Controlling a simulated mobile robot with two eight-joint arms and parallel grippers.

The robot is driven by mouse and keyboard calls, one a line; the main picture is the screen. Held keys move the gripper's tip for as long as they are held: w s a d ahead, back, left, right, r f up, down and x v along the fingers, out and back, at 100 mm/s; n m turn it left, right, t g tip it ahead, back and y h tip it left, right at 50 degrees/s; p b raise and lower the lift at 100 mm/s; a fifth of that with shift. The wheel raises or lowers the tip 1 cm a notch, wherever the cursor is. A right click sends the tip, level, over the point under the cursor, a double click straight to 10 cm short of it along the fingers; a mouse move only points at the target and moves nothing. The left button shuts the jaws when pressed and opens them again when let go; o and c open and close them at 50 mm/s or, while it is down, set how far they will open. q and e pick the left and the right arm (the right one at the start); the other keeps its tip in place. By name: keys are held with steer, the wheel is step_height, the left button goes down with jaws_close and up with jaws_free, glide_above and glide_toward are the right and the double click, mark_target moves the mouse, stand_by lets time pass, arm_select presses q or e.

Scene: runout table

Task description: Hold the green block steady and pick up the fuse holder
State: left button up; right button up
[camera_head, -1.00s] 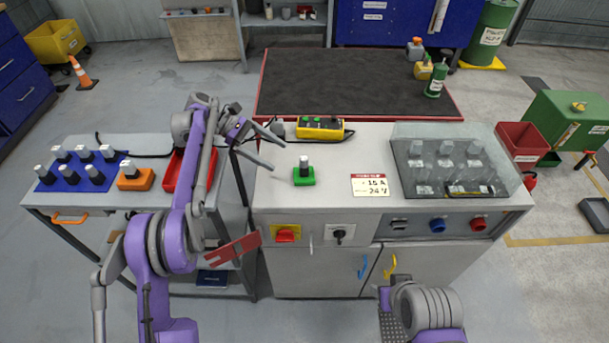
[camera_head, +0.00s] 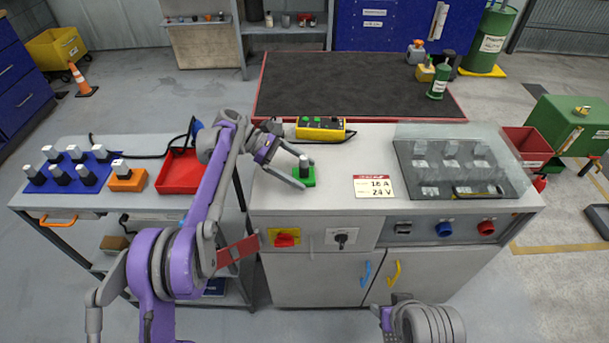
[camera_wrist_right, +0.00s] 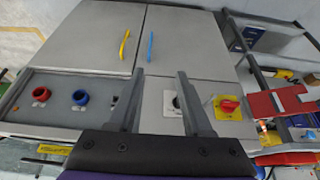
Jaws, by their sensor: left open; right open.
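The green block (camera_head: 309,177) sits on the grey cabinet top in the head view. The fuse holder (camera_head: 304,166), dark with a pale top, stands upright in it. My left gripper (camera_head: 304,171) is open at the block, its fingers reaching in from the left. One finger lies in front of the block's near left side and the other is behind. I cannot tell whether they touch it. My right gripper (camera_wrist_right: 155,88) is open and empty in the right wrist view, facing the cabinet front. The green block does not show in that view.
A yellow pendant (camera_head: 320,128) lies behind the block. A clear cover (camera_head: 460,165) stands over fuse holders at the right. A red tray (camera_head: 180,172), an orange block (camera_head: 127,180) and a blue rack (camera_head: 68,172) sit on the left cart.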

arm_select(q)
steer(key=c, duration=0.8)
steer(key=shift+o, duration=0.2)
